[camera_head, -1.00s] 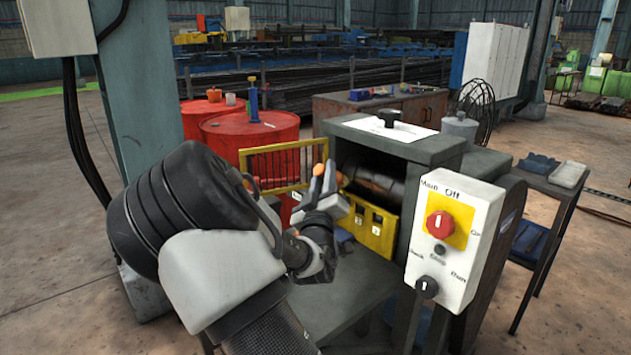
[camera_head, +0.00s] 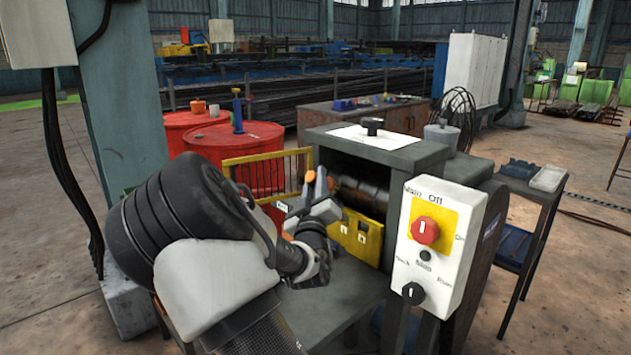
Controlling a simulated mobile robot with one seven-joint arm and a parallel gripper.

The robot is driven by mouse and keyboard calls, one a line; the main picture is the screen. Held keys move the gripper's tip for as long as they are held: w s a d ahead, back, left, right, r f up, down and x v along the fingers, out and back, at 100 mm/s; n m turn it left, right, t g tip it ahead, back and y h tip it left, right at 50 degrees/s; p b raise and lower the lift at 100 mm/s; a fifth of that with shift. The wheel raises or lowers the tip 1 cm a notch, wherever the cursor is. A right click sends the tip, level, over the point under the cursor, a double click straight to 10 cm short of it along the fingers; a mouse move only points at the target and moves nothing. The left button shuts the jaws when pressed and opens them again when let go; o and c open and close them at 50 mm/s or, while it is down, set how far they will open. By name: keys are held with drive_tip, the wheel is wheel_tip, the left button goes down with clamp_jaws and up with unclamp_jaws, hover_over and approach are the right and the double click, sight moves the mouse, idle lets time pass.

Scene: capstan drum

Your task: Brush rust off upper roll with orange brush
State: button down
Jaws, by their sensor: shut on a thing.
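The upper roll (camera_head: 362,193) is a dark, brownish cylinder inside the grey machine housing (camera_head: 414,158). Its left part shows through the opening, and its right end is hidden behind the housing's side. My gripper (camera_head: 316,185) is in front of the opening, just left of the visible roll. It is shut on the orange brush (camera_head: 309,178), of which only a small orange part shows at the fingers. The bristles are hidden, and I cannot tell whether the brush touches the roll.
A yellow barred guard (camera_head: 262,172) stands open left of the opening. A yellow numbered panel (camera_head: 362,238) sits below the roll. A white control box (camera_head: 436,242) with red and black knobs is at the front right. Red drums (camera_head: 240,150) stand behind.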

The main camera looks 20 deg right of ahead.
drive_tip(key=shift+w+d, duration=0.2)
drive_tip(key=shift+d, duration=0.3)
drive_tip(key=shift+s+d+b, duration=0.1)
drive_tip(key=shift+s+d, duration=0.1)
drive_tip(key=shift+s, duration=0.45)
drive_tip(key=shift+s+d+b, duration=0.1)
drive_tip(key=shift+s+d, duration=0.15)
drive_tip(key=shift+s, duration=0.35)
drive_tip(key=shift+s+d+b, duration=0.1)
drive_tip(key=shift+s+d, duration=0.1)
drive_tip(key=shift+s, duration=0.45)
drive_tip(key=shift+s+d, duration=1.65)
drive_tip(key=shift+s, duration=2)
drive_tip(key=shift+w+a, duration=0.75)
drive_tip(key=shift+w, duration=1.1)
drive_tip(key=shift+w+a, duration=0.8)
drive_tip(key=shift+w, duration=1.1)
drive_tip(key=shift+w+a, duration=0.75)
drive_tip(key=shift+w, duration=1.1)
drive_tip(key=shift+s+a, duration=0.4)
drive_tip(key=shift+a, duration=0.5)
drive_tip(key=shift+s+a, duration=0.35)
drive_tip(key=shift+a, duration=0.6)
drive_tip(key=shift+s+a, duration=0.4)
drive_tip(key=shift+a, duration=0.5)
drive_tip(key=shift+a, duration=0.15)
